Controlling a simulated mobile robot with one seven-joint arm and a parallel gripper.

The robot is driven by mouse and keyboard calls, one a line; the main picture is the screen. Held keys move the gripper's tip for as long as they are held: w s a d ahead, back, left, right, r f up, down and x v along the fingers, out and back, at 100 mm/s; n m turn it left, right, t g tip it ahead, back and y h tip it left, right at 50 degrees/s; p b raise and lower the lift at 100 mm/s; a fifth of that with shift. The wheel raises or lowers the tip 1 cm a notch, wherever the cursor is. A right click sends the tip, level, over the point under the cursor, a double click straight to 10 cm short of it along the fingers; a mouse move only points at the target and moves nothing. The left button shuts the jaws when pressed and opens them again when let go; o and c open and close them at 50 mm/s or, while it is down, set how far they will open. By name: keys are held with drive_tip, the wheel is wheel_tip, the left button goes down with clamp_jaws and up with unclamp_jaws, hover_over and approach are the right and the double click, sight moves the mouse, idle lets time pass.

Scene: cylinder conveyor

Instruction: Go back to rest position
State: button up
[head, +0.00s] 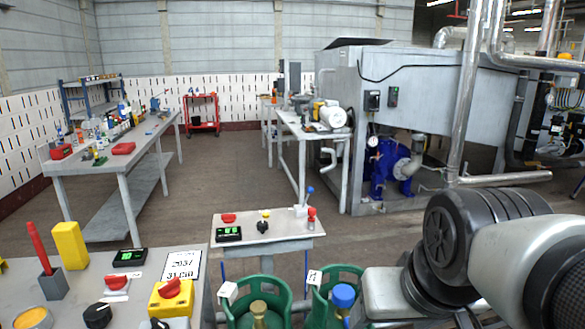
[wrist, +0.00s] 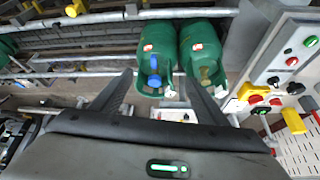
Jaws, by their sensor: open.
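My gripper (wrist: 155,78) shows in the wrist view with its two dark fingers spread apart and nothing between them that I can see held. Beyond the fingertips are two green gas cylinders: one with a blue valve (wrist: 157,42) and one with a brass valve (wrist: 201,42). Whether the fingers touch them I cannot tell. In the head view the brass-valve cylinder (head: 240,306) and the blue-valve cylinder (head: 319,306) stand side by side at the bottom. My arm reaches in from the right of the head view; the gripper itself is out of that view.
A control panel (head: 200,262) with knobs and a display is at the lower left, and also on the right in the wrist view (wrist: 262,75). A small control table (head: 280,240) stands behind the cylinders. A workbench (head: 95,165) is at left, a large machine (head: 425,85) at right. Open floor (head: 225,165) lies between.

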wheel_tip(320, 180, up, 21)
drive_tip(key=s+p, duration=0.1)
drive_tip(key=p, duration=2)
drive_tip(key=shift+s+f, duration=0.15)
drive_tip(key=shift+s, duration=0.25)
